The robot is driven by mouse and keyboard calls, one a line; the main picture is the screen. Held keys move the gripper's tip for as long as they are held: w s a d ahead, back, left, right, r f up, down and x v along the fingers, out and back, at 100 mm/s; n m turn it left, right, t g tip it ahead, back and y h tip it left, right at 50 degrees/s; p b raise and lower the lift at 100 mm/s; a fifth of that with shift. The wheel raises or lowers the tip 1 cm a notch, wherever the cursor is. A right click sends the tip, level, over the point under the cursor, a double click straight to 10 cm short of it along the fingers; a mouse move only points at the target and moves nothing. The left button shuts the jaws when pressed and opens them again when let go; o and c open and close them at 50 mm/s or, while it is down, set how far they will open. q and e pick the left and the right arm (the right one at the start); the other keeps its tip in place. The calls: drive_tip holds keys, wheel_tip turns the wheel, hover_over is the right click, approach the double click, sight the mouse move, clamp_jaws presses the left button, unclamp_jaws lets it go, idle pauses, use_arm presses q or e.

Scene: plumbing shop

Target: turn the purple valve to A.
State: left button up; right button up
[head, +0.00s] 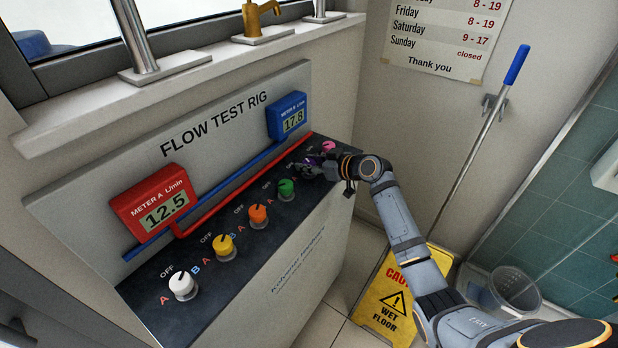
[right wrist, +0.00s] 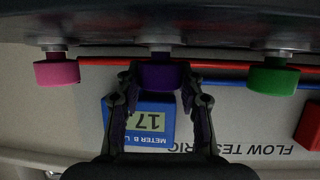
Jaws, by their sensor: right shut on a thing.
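The purple valve (right wrist: 161,76) shows in the right wrist view between the two fingers of my right gripper (right wrist: 160,105), which is shut on it. In the head view my right gripper (head: 312,168) reaches the rig's panel between the green valve and the pink valve. There it mostly hides the purple valve, so its pointer and its A mark cannot be read. The red meter A (head: 153,202) reads 12.5 and the blue meter B (head: 287,117) reads about 17.8. My left gripper is in neither view.
The green valve (head: 286,189) and pink valve (head: 328,147) stand close on either side. Orange (head: 258,216), yellow (head: 224,246) and white (head: 182,285) valves continue along the dark panel. A yellow wet-floor sign (head: 398,300) and a bucket (head: 513,290) stand on the floor.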

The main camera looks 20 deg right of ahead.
use_arm(q)
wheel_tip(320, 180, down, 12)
drive_tip(key=b, duration=1)
use_arm(e)
drive_tip(key=n+g+y, duration=0.2)
drive_tip(key=n+g, duration=0.1)
drive_tip(key=n+g+y, duration=0.2)
drive_tip(key=n+y, duration=0.1)
drive_tip(key=shift+f+n+g, duration=0.2)
drive_tip(key=shift+n+g, duration=0.1)
drive_tip(key=shift+g, duration=0.1)
drive_tip(key=shift+r+n+g+b, duration=0.1)
drive_tip(key=shift+n+g+b, duration=0.5)
drive_tip(key=shift+g+b, duration=0.15)
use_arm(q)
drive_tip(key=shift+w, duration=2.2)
use_arm(e)
drive_tip(key=shift+n+g, duration=0.3)
drive_tip(key=shift+g, duration=0.05)
drive_tip(key=o, duration=1.2)
drive_tip(key=shift+r, duration=0.1)
